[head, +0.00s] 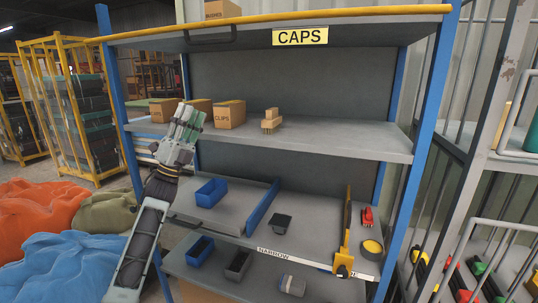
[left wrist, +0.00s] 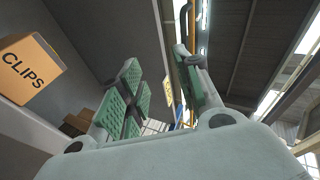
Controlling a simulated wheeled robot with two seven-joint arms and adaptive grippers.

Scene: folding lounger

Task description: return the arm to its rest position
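My left arm comes in from the lower left in the head view, and its gripper (head: 188,118) points upward in front of the left part of the shelf rack. The gripper is at the height of the middle shelf (head: 340,138), just left of the brown CLIPS box (head: 230,114). In the left wrist view the two green-padded fingers (left wrist: 160,62) stand apart with nothing held between them. The CLIPS box also shows at the left of that view (left wrist: 30,70), clear of the fingers. My right arm and gripper are not in view.
The rack has blue posts (head: 420,150) and a yellow-edged top shelf labelled CAPS (head: 300,36). A blue bin (head: 211,192), a blue divider (head: 262,207) and a yellow divider (head: 346,235) are on the lower shelf. Orange (head: 40,212) and blue (head: 70,265) sacks lie at left.

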